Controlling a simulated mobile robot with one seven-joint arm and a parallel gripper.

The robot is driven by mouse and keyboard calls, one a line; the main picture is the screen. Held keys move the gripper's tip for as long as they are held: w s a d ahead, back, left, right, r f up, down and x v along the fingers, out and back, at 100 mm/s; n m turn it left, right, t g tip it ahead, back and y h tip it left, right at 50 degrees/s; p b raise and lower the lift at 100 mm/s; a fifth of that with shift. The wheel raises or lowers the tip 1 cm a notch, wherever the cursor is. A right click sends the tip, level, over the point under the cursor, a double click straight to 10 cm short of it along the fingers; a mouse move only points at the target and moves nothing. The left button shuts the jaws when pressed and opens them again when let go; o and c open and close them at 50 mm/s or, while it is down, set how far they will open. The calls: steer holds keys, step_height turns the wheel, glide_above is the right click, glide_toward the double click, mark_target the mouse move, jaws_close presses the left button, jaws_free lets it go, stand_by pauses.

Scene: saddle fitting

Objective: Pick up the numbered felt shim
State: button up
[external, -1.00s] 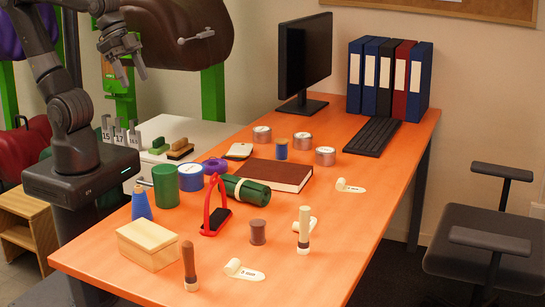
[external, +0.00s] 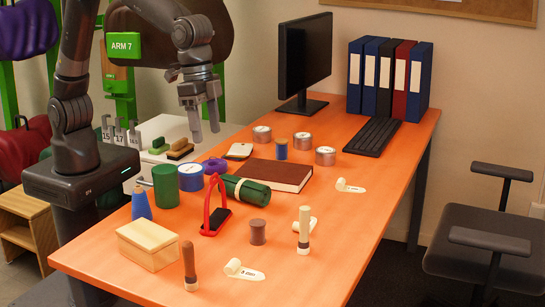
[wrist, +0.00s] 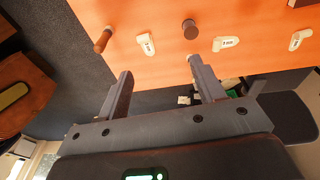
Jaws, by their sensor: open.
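Three pale felt shims with printed markings lie flat on the orange table. One, seemingly marked 8 mm, is at the near edge (external: 244,270). A second shim (external: 313,224) is partly hidden behind an upright pale-handled tool. A third shim (external: 349,186) lies farther right. In the wrist view the shims show as a left one (wrist: 146,44), a middle one (wrist: 226,43) and a right one (wrist: 299,39). My gripper (external: 205,125) is open and empty, pointing down, well apart from all shims. Its two fingers also show in the wrist view (wrist: 160,67).
The pale-handled tool (external: 304,232), a brown-handled tool (external: 189,262) and a brown spool (external: 258,232) stand near the shims. A wooden box (external: 150,245), red-handled item (external: 212,205), green roll (external: 246,190) and book (external: 272,174) lie farther left and back. The table's right side is largely clear.

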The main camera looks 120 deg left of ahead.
steer(key=w+d+f+g, duration=0.1)
steer(key=w+d+f, duration=0.3)
steer(key=w+f, duration=0.3)
glide_above(235, 262)
step_height(235, 262, down, 9)
steer(key=shift+g, duration=0.4)
steer(key=f, duration=0.6)
steer(key=shift+s+d, duration=0.1)
steer(key=shift+d, duration=0.2)
steer(key=f, duration=0.5)
steer(key=shift+a, duration=0.2)
steer(key=c, duration=1.1)
